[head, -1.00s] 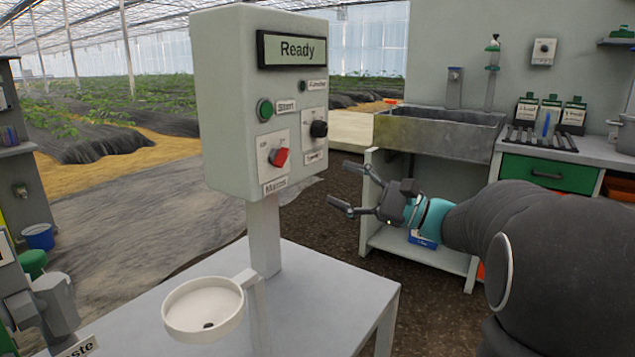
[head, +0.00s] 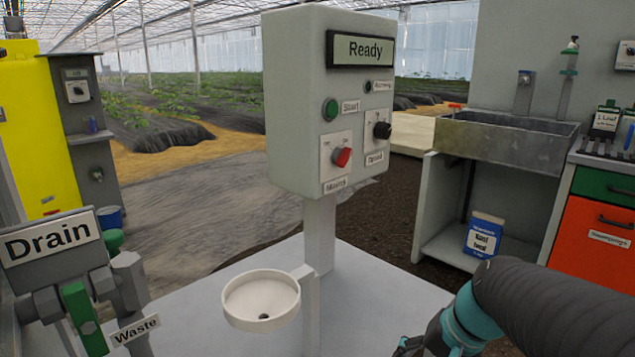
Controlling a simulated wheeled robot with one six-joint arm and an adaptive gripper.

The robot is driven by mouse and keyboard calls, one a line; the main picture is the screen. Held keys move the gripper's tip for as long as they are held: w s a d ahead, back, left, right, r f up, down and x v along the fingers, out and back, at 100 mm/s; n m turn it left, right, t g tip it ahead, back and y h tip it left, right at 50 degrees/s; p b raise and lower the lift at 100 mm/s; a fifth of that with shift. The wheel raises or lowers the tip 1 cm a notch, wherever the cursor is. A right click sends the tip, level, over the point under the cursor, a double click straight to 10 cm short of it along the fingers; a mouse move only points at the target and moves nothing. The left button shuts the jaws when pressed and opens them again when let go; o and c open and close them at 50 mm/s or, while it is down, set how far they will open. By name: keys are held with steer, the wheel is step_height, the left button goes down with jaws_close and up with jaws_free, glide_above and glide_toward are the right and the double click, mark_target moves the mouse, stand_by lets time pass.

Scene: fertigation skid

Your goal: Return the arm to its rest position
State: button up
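My arm enters from the right edge and bends down to the bottom edge in the head view. Its dark grey forearm and teal joint show at the lower right. Only a dark piece at the end of my gripper (head: 422,345) shows at the bottom edge, right of the control box post. Its fingers are cut off by the frame, so I cannot see whether they are open or shut. No held object shows. The control box (head: 295,110) stands on its post above the grey table, and its display (head: 360,49) reads "Ready".
A white round cup (head: 261,299) is fixed in front of the post. A Drain sign (head: 50,241) and a green-handled valve (head: 85,318) stand at the left. A sink (head: 505,140) and an orange drawer (head: 597,238) are at the right. A blue-and-white package (head: 483,236) sits on the shelf.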

steer(key=s+a+r+n+t+h, duration=0.1)
steer(key=s+r+n+t+h, duration=0.2)
steer(key=s+n, duration=0.2)
steer(key=shift+s+r+n+h, duration=0.3)
steer(key=shift+s+r+n, duration=0.1)
steer(key=shift+s, duration=1.15)
